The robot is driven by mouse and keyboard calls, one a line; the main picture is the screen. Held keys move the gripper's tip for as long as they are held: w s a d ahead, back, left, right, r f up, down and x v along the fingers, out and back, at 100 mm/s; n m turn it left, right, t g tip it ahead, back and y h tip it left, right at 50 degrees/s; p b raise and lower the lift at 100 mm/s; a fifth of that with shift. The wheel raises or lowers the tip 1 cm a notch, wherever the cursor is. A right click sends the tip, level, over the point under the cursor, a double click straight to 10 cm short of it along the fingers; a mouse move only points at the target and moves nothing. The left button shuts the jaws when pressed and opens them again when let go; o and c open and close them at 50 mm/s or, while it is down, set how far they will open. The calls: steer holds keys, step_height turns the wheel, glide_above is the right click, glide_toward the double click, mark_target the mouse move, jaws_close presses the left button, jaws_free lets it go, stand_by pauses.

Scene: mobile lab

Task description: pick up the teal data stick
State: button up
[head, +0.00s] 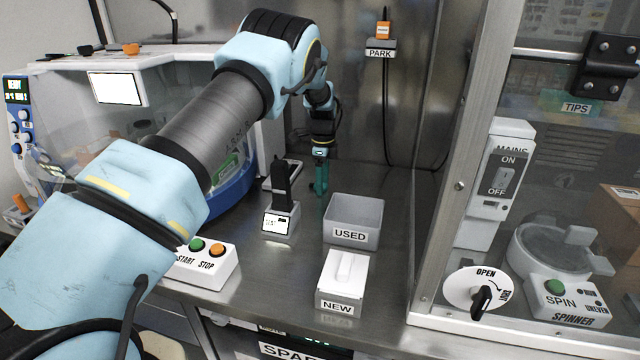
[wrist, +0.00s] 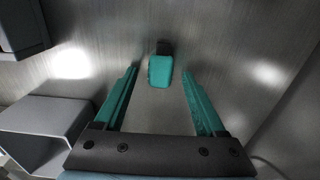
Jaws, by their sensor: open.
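The teal data stick (wrist: 160,71) shows in the wrist view, a teal block with a dark end, on the metal counter. My gripper (wrist: 159,75) has teal fingers spread apart with nothing held. The stick appears centred between the fingertips, with a gap on each side; I cannot tell how far below them it is. In the head view my gripper (head: 320,188) points down over the back of the counter, behind the USED bin (head: 354,213). I cannot make out the stick separately there.
A black handheld device in a stand (head: 281,222) is left of my gripper. A white NEW box (head: 343,277) and START/STOP box (head: 208,262) are nearer the front. A glass-fronted cabinet with a spinner (head: 560,248) is at right. A grey bin (wrist: 45,118) shows at the wrist view's left.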

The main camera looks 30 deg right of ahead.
steer(key=shift+c, duration=0.3)
jaws_close()
stand_by(0.3)
